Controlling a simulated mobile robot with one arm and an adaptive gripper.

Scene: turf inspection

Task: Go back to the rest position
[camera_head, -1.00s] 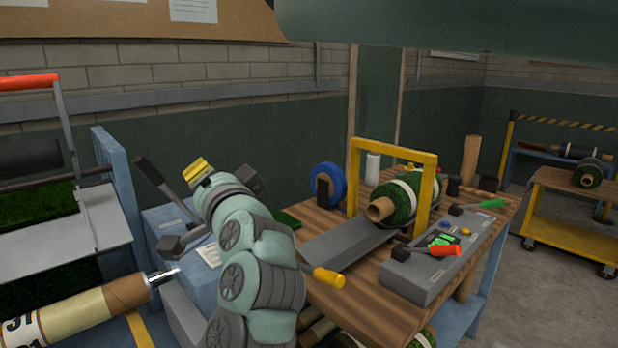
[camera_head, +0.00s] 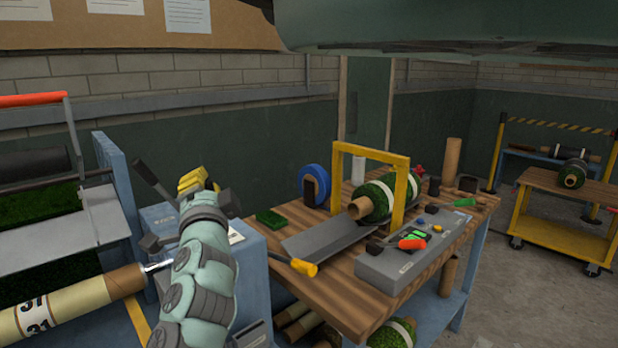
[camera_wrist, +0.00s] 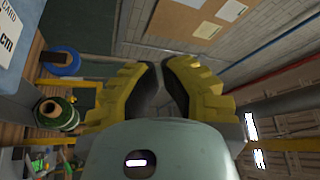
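My gripper (camera_wrist: 160,66) shows in the wrist view with two yellow fingers and dark inner pads. The fingertips are nearly together, and no object shows between them. In the head view my gripper (camera_head: 197,180) is raised at the top of my grey-green arm, left of the workbench (camera_head: 350,302) and in front of the dark green wall. It appears clear of the turf roll (camera_head: 372,204) and the other things on the bench.
The workbench holds a yellow frame (camera_head: 398,190), a blue reel (camera_head: 314,183), a grey control box (camera_head: 395,265) and a grey trough (camera_head: 318,240). A labelled roll (camera_head: 75,305) lies at lower left. A yellow cart (camera_head: 563,235) stands right, beyond open floor.

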